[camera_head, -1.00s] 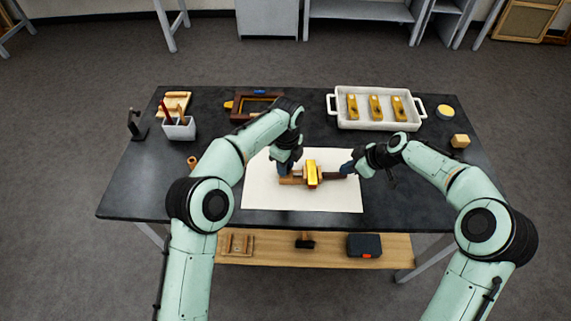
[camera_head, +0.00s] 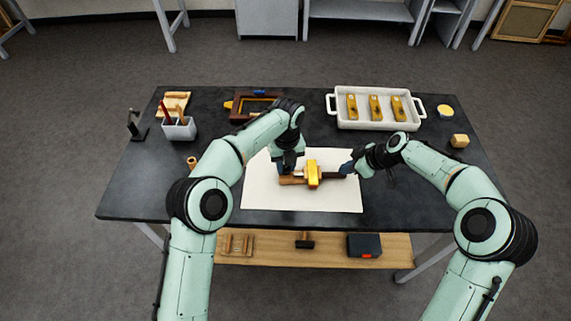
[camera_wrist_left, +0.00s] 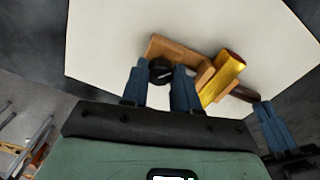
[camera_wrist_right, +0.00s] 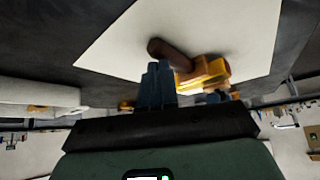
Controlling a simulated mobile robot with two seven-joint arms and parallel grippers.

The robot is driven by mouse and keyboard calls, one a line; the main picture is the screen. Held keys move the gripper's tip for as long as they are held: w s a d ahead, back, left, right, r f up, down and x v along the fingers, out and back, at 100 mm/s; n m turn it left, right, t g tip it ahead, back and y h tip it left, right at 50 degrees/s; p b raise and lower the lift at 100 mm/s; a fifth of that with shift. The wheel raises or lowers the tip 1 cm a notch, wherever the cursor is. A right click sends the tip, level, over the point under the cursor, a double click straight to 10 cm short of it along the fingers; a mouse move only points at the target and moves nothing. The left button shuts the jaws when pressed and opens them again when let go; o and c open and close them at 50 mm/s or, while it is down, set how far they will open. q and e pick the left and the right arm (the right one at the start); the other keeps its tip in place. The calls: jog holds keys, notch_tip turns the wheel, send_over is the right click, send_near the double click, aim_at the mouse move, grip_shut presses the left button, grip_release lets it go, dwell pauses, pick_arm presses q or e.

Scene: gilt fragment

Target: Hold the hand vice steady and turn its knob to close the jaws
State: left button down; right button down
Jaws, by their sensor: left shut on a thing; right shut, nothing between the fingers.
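The hand vice (camera_head: 291,181) lies on the white sheet, with wooden jaws (camera_wrist_left: 178,53), a black knob (camera_wrist_left: 160,70) and a dark handle (camera_head: 334,175). A gold piece (camera_head: 313,174) sits at the jaws; whether they touch it on both sides is unclear. My left gripper (camera_head: 288,169) is shut on the knob, its blue fingers on either side of it in the left wrist view (camera_wrist_left: 160,88). My right gripper (camera_head: 347,169) is shut and empty by the handle's end. In the right wrist view its closed fingers (camera_wrist_right: 156,82) are beside the handle (camera_wrist_right: 168,50); contact is unclear.
The white sheet (camera_head: 265,198) has bare room around the vice. A white tray (camera_head: 376,123) with gold pieces stands behind it. A frame (camera_head: 240,117), a pencil cup (camera_head: 179,129) and a wooden block (camera_head: 460,141) stand farther out on the dark table (camera_head: 140,200).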

aim_at(287, 167)
jog(key=shift+s+f, duration=0.15)
jog(key=shift+f, duration=0.15)
pick_arm(q)
jog(key=c, duration=0.8)
grip_release()
notch_tip(287, 167, up, 12)
jog(key=shift+d, duration=0.15)
pick_arm(e)
jog(key=shift+r, duration=0.95)
pick_arm(q)
jog(key=shift+w, duration=0.1)
pick_arm(e)
jog(key=shift+w+r, duration=0.2)
jog(key=shift+r, duration=2.1)
